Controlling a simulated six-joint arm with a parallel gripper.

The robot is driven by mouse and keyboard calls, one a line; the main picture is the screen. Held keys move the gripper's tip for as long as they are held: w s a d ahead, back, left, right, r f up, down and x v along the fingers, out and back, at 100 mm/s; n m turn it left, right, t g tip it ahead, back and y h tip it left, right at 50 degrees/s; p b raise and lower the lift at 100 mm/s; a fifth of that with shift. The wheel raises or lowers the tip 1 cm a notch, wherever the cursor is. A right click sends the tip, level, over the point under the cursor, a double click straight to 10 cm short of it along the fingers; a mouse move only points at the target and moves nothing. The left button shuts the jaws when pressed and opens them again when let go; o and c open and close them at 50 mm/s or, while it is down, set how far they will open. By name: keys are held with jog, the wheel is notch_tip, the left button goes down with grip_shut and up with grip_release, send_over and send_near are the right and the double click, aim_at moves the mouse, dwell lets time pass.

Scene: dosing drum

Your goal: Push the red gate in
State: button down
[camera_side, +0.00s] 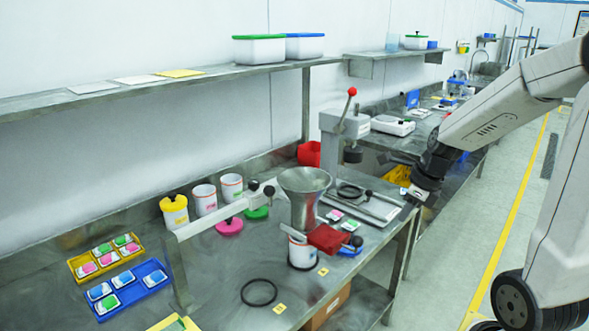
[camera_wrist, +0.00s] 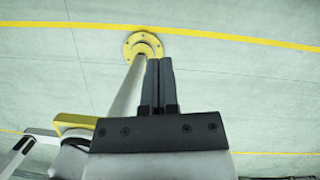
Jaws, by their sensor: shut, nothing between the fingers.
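The red gate (camera_side: 328,238) shows in the side view below the metal funnel (camera_side: 303,186), on the dosing stand. It juts out to the right of the white container (camera_side: 301,253) under the funnel. How far in it sits I cannot tell. My gripper (camera_side: 419,192) is at the right edge of the bench, to the right of the gate and apart from it. In the wrist view its two dark fingers (camera_wrist: 160,62) lie together with nothing between them. The gate does not show in the wrist view.
A red-knobbed lever press (camera_side: 347,122) stands behind the funnel. White jars (camera_side: 204,199), a yellow tray (camera_side: 107,257) and a blue tray (camera_side: 131,289) are on the left. A black ring (camera_side: 258,292) lies in front. The wrist view shows floor and a yellow-based post (camera_wrist: 143,46).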

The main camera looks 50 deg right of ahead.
jog(key=w+a+f, duration=0.1)
jog(key=w+f, duration=0.5)
jog(key=f, duration=0.4)
jog(key=shift+w+a, duration=0.15)
jog(key=shift+w, duration=0.2)
dwell(0.5)
send_near(341, 238)
jog(key=shift+w+r+x, duration=0.1)
jog(key=shift+w+x, duration=0.1)
jog(key=shift+x, duration=0.75)
jog(key=shift+w+r+x, duration=0.1)
jog(key=shift+w+x, duration=0.1)
jog(key=shift+x, duration=0.75)
jog(key=shift+w+x, duration=0.25)
jog(key=shift+x, duration=0.7)
jog(key=shift+a, duration=0.2)
